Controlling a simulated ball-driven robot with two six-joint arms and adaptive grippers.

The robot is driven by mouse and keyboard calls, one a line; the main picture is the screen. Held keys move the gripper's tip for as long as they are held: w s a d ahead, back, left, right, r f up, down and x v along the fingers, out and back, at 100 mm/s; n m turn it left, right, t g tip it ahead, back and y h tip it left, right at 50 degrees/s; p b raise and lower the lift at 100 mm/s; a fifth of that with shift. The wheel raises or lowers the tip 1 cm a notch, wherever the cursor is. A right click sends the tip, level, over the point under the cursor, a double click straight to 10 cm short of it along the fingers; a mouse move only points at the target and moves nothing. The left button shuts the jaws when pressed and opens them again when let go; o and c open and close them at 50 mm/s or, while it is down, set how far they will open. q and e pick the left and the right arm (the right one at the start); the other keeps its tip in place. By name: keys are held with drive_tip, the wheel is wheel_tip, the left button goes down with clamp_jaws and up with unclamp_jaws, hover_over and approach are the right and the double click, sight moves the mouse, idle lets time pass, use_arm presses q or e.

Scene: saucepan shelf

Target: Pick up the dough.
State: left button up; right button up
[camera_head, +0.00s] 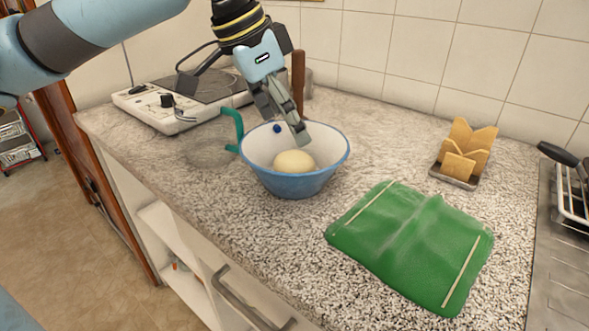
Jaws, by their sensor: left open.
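The dough (294,162) is a pale, rounded lump lying in the bottom of a blue bowl (292,185) with a white inside. The bowl stands on the speckled counter. My left gripper (291,132) reaches down from above, with its fingers over the bowl's far part, above and just behind the dough. The jaws are open, and I see no dough between them. Seen from this side, the fingers overlap, so the gap between them is hard to see. My right gripper is not in view.
A green cloth (410,245) lies on the counter to the right of the bowl. A white hot plate (185,100) stands behind left. A teal handle-like piece (234,128) is by the bowl's left rim. A holder with tan pieces (465,152) stands at right, before the tiled wall.

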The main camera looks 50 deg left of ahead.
sight(300, 152)
use_arm(q)
drive_tip(key=b+x, duration=0.1)
drive_tip(key=x, duration=0.4)
drive_tip(key=shift+a, duration=0.15)
drive_tip(key=shift+s, duration=0.1)
drive_tip(key=c, duration=1.2)
drive_tip(key=shift+r, duration=0.1)
